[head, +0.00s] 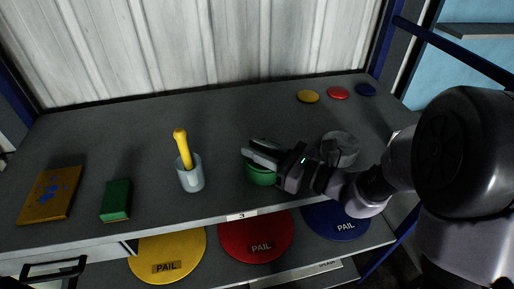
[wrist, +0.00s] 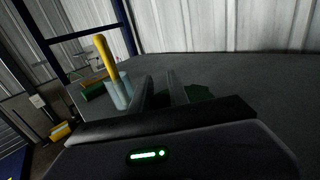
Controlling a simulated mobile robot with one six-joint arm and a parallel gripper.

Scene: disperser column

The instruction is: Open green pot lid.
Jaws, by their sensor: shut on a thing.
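The green pot (head: 262,178) stands on the grey shelf near its front edge, right of the middle in the head view. My gripper (head: 250,149) is at the top of the pot and covers much of it. In the wrist view my gripper's two fingers (wrist: 163,90) point forward, and a dark green piece (wrist: 199,93) shows beside the right finger. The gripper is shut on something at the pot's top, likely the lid. The gripped part is hidden, and I cannot tell whether the lid sits on the pot or is raised.
A clear cup with a yellow-handled tool (head: 191,176) stands left of the pot. A grey round container (head: 340,149) is close on the right. A green box (head: 116,200) and a stained yellow board (head: 50,195) lie far left. Yellow, red and blue discs (head: 338,93) lie at back right.

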